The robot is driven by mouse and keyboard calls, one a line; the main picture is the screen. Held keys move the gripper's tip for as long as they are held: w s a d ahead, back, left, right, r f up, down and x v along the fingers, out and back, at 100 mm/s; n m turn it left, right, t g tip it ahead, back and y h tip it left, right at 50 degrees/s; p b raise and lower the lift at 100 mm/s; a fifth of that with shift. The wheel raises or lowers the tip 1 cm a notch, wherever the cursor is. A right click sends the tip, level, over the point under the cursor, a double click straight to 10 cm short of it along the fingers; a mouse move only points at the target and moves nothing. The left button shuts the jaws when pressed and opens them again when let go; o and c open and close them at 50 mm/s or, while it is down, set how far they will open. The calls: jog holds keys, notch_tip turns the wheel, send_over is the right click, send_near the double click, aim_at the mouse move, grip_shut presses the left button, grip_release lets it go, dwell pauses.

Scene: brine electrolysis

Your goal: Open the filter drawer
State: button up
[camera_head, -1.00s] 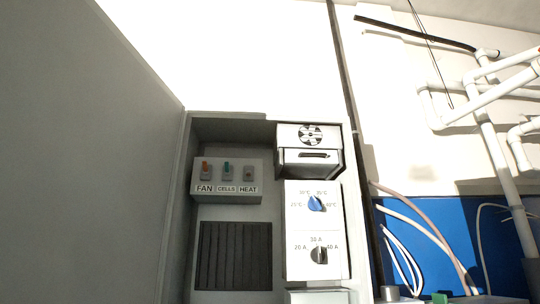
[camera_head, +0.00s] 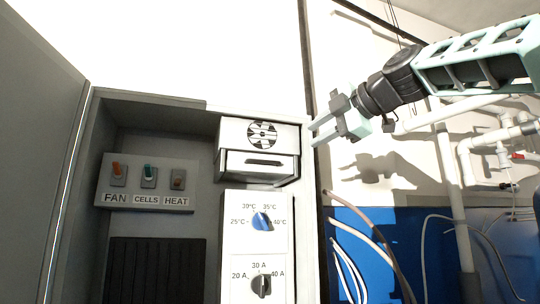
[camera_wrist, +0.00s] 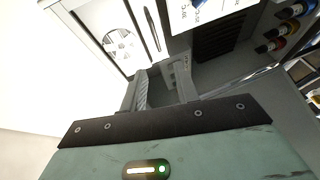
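The filter drawer (camera_head: 258,170) is a white front with a dark horizontal handle slot, just below the round fan grille (camera_head: 262,134) at the cabinet's upper right.
Below the drawer is a white panel with a blue temperature knob (camera_head: 262,221) and a black current knob (camera_head: 261,285). A switch box (camera_head: 147,186) is at left. The open cabinet door (camera_head: 35,150) stands far left. White pipes (camera_head: 455,180) and cables are at right.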

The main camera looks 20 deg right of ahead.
aim_at(266, 161)
jog(key=p+x, duration=0.3)
jog(key=x, duration=0.2)
jog(key=p+x, duration=0.3)
jog(key=x, duration=0.3)
jog(key=r+p+x, duration=0.1)
jog(key=p+x, duration=0.2)
jog(key=x, duration=0.2)
jog(key=shift+w+a+f, duration=0.15)
jog(key=shift+w, duration=0.35)
grip_shut()
